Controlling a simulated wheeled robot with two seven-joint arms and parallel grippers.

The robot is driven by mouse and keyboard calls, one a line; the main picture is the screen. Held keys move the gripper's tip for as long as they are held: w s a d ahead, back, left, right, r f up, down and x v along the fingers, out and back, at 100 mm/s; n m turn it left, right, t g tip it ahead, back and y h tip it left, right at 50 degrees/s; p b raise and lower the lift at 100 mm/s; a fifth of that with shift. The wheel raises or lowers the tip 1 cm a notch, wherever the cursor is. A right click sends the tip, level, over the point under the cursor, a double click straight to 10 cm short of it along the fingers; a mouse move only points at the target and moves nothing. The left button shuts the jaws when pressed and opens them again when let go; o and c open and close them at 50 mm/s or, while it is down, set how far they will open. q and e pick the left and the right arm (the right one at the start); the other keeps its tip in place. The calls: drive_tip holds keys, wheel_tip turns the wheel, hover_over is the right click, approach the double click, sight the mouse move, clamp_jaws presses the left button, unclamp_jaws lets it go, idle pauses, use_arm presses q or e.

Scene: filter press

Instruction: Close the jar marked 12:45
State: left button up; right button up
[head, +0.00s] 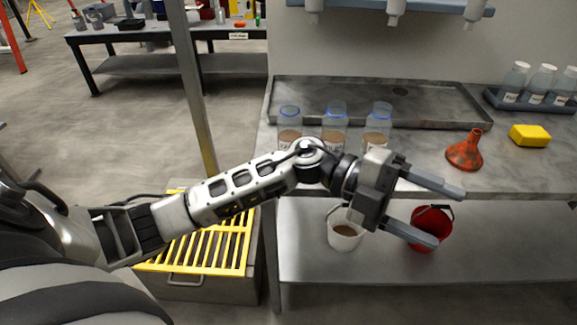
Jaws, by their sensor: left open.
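Three clear jars with blue rims and brown contents stand in a row at the front of the grey bench, in the middle of the view: a left jar (290,120), a middle jar (335,117) and a right jar (378,120). Their white labels are small and partly hidden behind my left arm, so I cannot tell which is marked 12:45. I make out no separate lid. My left gripper (446,217) is open and empty, in front of the bench edge, to the right of and nearer than the jars. My right gripper is out of view.
A shallow grey tray (440,92) lies behind the jars. An orange funnel (465,153), a yellow sponge (530,135) and a rack of white-capped bottles (537,102) stand at right. A white bucket (345,236) and a red bucket (431,222) are on the lower shelf.

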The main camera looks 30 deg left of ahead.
use_arm(q)
drive_tip(key=w+a+f+m+g+y, duration=0.1)
drive_tip(key=w+a+f+m+y, duration=0.15)
drive_tip(key=a+y, duration=0.2)
wheel_tip(320, 180, up, 7)
drive_tip(key=n+t+y, duration=0.1)
drive_tip(key=n+y, duration=0.3)
drive_tip(key=y, duration=1)
hover_over(288, 144)
drive_tip(key=s+d, duration=0.3)
drive_tip(key=s, duration=0.2)
drive_tip(key=shift+d+m+p, duration=0.1)
drive_tip(key=shift+m+p, duration=0.15)
drive_tip(key=shift+p, duration=0.05)
drive_tip(key=shift+f, duration=0.15)
wheel_tip(288, 144, down, 11)
drive_tip(key=shift+r+p, duration=0.15)
drive_tip(key=shift+p, duration=0.2)
